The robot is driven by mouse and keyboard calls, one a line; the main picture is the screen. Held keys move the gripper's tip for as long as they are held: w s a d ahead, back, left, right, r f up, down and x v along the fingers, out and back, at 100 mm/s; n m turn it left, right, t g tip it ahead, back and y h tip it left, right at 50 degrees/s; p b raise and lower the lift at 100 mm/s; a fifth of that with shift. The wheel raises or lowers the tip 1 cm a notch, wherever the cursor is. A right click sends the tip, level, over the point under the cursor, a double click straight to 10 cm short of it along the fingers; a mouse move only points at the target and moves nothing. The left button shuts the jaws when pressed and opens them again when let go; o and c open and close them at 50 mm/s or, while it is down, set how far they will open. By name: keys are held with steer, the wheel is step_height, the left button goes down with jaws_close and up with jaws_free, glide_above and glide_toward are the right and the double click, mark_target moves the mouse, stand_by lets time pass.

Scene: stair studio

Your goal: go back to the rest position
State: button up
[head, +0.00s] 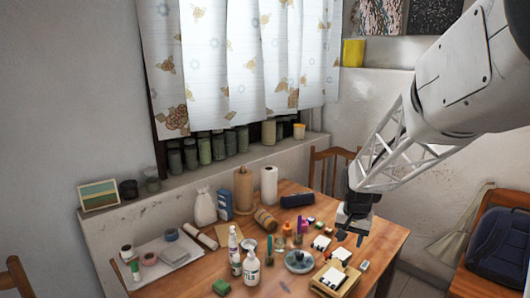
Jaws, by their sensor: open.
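My gripper (350,238) hangs from my arm at the right of the head view, over the right part of the wooden table (388,240). Its two fingers point down and stand apart, with nothing seen between them. It is above or beside a wooden block with a white top (341,255); I cannot tell the exact gap. My arm comes in from the upper right and hides part of the wall and the table's far right edge.
The table is crowded: white bottles (251,268), a grey round dish (299,261), a wooden tray (334,279), a paper roll (269,186), a dark blue roll (297,200) and a white board with tape rolls (165,262). A chair (332,165) stands behind. Jars line the sill.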

steer(key=s+a+r+n, duration=0.1)
steer(key=s+a+r, duration=0.1)
steer(key=s, duration=0.8)
steer(key=s+a+r+n+t, duration=0.1)
steer(key=s+r, duration=0.3)
steer(key=s, duration=0.7)
steer(key=s+a+r+n, duration=0.3)
steer(key=s+r, duration=0.1)
steer(key=s, duration=0.7)
steer(key=shift+s+t, duration=0.15)
steer(key=shift+t, duration=0.25)
